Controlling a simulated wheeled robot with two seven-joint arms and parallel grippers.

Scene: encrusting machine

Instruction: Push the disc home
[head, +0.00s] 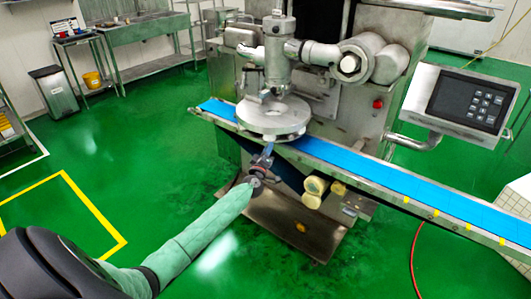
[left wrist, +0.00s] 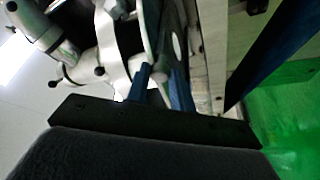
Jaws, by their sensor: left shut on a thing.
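The disc (head: 272,119) is a round grey metal plate under the upright nozzle column of the encrusting machine (head: 279,52), above the blue belt. My left gripper (head: 267,150) reaches up to the disc's near edge from below and is shut on it. The fingertips' exact contact is partly hidden there. The disc looks level in the head view; I cannot tell whether it is fully seated. My right gripper is not in view.
The blue conveyor belt (head: 400,178) runs from beneath the disc to the lower right, with a metal rail along its near side. A control panel (head: 466,101) stands at right. Cream rollers (head: 314,187) sit below the belt. Open green floor lies to the left.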

